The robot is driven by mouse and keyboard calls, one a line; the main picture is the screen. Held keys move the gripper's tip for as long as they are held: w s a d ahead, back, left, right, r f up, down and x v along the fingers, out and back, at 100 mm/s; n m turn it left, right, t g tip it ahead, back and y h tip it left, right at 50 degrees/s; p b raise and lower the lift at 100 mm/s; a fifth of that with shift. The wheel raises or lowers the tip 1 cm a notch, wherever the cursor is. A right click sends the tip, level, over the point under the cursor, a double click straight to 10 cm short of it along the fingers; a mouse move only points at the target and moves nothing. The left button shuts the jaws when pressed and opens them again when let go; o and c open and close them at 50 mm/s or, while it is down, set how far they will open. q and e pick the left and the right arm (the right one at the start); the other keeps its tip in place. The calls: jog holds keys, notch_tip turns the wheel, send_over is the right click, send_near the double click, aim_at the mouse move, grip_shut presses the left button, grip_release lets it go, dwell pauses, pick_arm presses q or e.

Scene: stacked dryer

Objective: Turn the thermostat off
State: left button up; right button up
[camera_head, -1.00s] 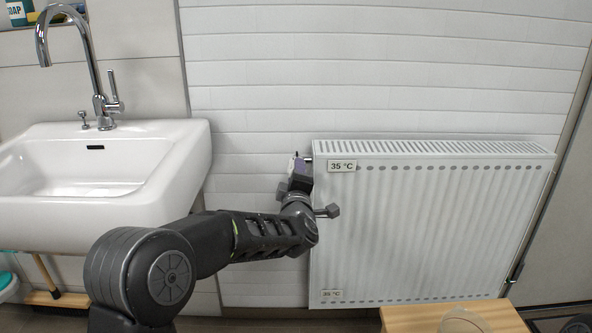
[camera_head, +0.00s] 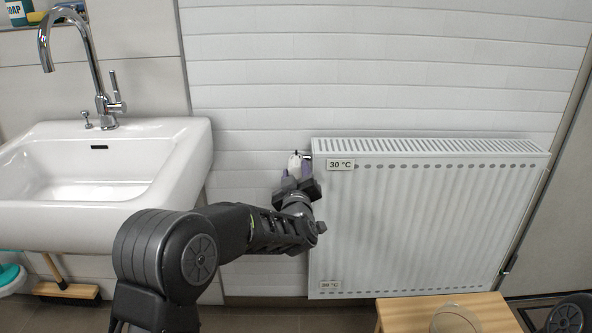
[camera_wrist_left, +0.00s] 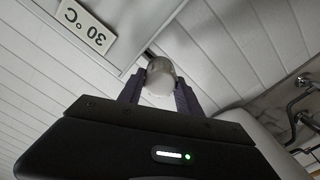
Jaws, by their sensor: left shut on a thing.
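The thermostat (camera_head: 294,161) is a small white knob at the upper left corner of the white radiator (camera_head: 420,215). My left gripper (camera_head: 296,172) is at the knob, with its fingers on either side of it. In the left wrist view, the purple-grey fingers of my left gripper (camera_wrist_left: 160,92) are shut on the whitish thermostat knob (camera_wrist_left: 160,72). The radiator's upper label (camera_head: 340,164) reads 30 °C, and this label also shows upside down in the left wrist view (camera_wrist_left: 87,27). My right gripper is not seen.
A white sink (camera_head: 100,180) with a chrome faucet (camera_head: 103,95) stands to the left. A wooden stool (camera_head: 450,314) with a clear round object (camera_head: 455,318) on it is in front of the radiator. A broom (camera_head: 66,290) is below the sink. Pipes (camera_wrist_left: 295,110) show in the left wrist view.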

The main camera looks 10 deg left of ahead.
pick_arm(q)
jog(key=shift+d+f, duration=0.1)
dwell(0.3)
jog(key=o, duration=1.1)
jog(key=shift+s, duration=0.15)
jog(key=v, duration=0.7)
jog(key=shift+s+d+p, duration=0.1)
jog(key=shift+s+p, duration=0.2)
jog(key=shift+p, duration=0.1)
